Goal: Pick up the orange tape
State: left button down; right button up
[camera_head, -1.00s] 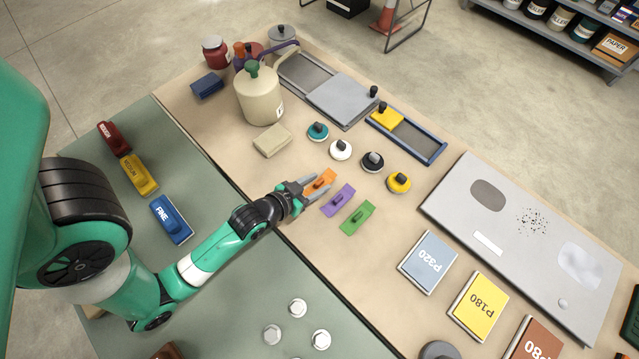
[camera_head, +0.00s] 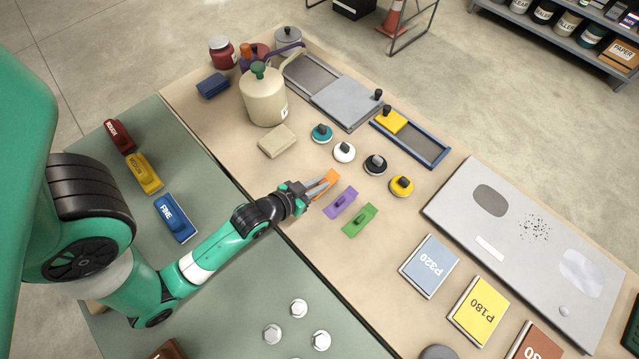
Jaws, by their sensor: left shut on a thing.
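The orange tape (camera_head: 330,178) is a small orange piece at the tip of my left gripper (camera_head: 321,187). The gripper's fingers are shut on it, and they partly cover it. I cannot tell whether it is clear of the tan table. A purple piece (camera_head: 341,203) and a green piece (camera_head: 359,220) of similar size lie beside it, each with a small raised grip on top. My right gripper is not in view.
Round knobbed pads, including a white one (camera_head: 344,152) and a yellow one (camera_head: 401,187), stand behind. A cream can (camera_head: 264,97) is farther back. A grey panel (camera_head: 455,195) and labelled pads, including P320 (camera_head: 430,266), lie to the right.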

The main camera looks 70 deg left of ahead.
pick_arm(q)
notch_tip(320, 180, up, 3)
jog(key=shift+w+r+p, duration=0.1)
jog(key=shift+p, duration=0.6)
jog(key=w+d+r+p, duration=0.7)
jog(key=d+r+p, duration=0.2)
jog(key=d+p, duration=0.3)
jog(key=shift+p, duration=0.85)
jog(key=shift+d+f, duration=0.1)
